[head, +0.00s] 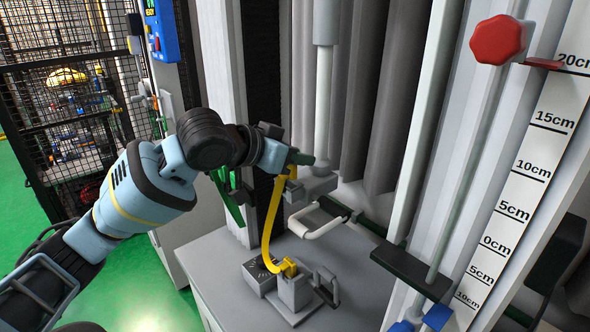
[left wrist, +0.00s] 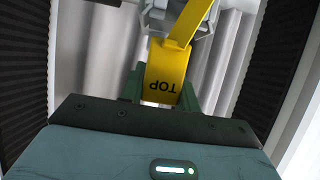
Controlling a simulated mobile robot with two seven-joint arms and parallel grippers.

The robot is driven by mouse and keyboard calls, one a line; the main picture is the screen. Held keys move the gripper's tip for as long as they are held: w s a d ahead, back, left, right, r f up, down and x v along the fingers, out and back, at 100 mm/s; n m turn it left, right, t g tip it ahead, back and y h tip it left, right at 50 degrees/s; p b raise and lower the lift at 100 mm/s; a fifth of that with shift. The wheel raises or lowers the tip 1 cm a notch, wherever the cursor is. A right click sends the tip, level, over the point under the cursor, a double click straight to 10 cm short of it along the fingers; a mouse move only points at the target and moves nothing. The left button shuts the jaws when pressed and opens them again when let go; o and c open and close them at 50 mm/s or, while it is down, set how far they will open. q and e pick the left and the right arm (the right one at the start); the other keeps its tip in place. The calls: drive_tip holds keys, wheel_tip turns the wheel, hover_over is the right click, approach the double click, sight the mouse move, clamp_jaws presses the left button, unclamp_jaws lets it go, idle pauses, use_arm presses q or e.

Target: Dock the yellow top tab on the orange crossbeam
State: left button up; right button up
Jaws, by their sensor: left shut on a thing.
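A long, curved yellow strip (head: 268,215) stands roughly upright in the head view. Its top tab, marked TOP, (left wrist: 165,75) is between the green fingers of my left gripper (left wrist: 163,88), which is shut on it. In the head view my left gripper (head: 297,160) is at the strip's upper end, close beside a grey block (head: 315,185) under a vertical rod. The strip's lower end meets a grey clamp fixture (head: 294,292) on the bench. I cannot make out an orange crossbeam for certain. My right gripper is not in view.
The grey bench (head: 220,262) has some clear top. A white-handled lever (head: 322,226) juts out right of the strip. A red knob (head: 498,40) and a centimetre scale (head: 525,190) are at the right. A mesh cage (head: 65,90) stands back left.

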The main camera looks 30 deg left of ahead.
sight(294, 170)
use_arm(q)
wheel_tip(294, 170, down, 3)
drive_tip(key=shift+f, duration=0.2)
drive_tip(key=shift+f, duration=0.1)
drive_tip(key=o, duration=1)
drive_tip(key=shift+c, duration=0.2)
drive_tip(key=shift+s+r, duration=0.1)
drive_tip(key=shift+r, duration=0.1)
drive_tip(key=v, duration=1.1)
drive_tip(key=shift+s+r+b, duration=0.2)
drive_tip(key=shift+s+b, duration=0.15)
drive_tip(key=shift+b, duration=0.1)
